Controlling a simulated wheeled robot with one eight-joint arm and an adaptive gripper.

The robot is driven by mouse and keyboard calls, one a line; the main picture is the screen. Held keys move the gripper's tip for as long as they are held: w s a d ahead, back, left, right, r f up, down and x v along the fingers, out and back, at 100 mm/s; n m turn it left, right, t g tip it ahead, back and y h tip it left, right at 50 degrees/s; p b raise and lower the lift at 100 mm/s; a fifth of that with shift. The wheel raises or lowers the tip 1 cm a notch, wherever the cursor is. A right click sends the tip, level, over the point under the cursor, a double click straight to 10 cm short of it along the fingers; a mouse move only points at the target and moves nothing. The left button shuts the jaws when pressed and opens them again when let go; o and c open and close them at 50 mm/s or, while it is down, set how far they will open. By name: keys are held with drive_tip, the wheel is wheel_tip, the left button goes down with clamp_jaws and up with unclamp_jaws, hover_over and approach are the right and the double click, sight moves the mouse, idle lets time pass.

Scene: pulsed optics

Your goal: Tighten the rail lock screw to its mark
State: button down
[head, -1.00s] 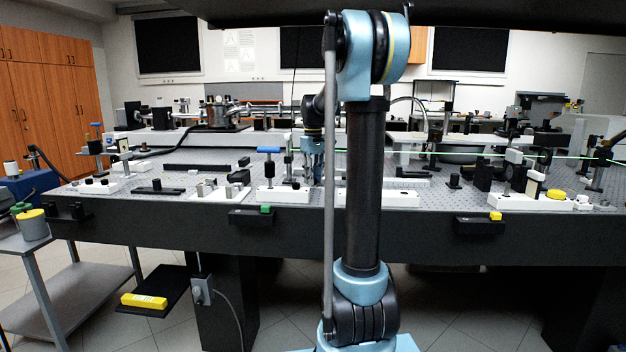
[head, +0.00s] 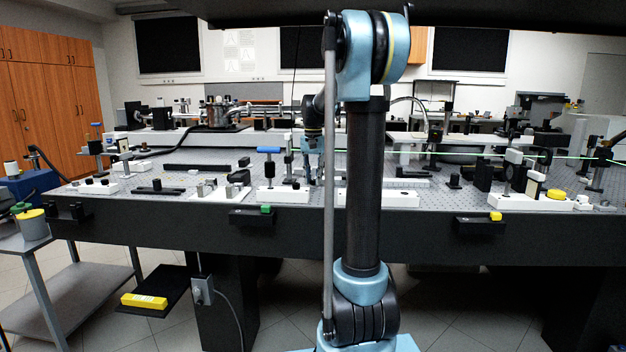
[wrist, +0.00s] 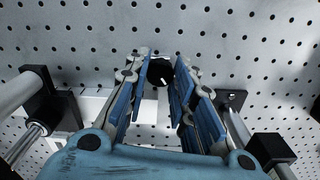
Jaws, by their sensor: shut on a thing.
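The rail lock screw shows in the wrist view as a black round knob (wrist: 160,74) with a short white line on its top. My gripper (wrist: 160,80) has its blue-padded fingers on either side of the knob, shut on it. The knob sits over the perforated table top near a white base. In the head view my gripper (head: 312,172) points down at the table behind my arm column, and the knob is hidden there. The mark that the screw's line is read against cannot be made out.
Black post holders with metal rods stand close on the left (wrist: 58,108) and right (wrist: 270,148) in the wrist view. A blue-topped stage (head: 268,150) stands left of my gripper in the head view. A green laser beam crosses the table at right.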

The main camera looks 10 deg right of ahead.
sight(313, 180)
drive_tip(key=m, duration=0.6)
drive_tip(key=shift+w, duration=0.15)
drive_tip(key=shift+m, duration=0.3)
drive_tip(key=c, duration=1.3)
unclamp_jaws()
drive_tip(key=shift+c, duration=0.2)
wheel_tip(313, 180, up, 12)
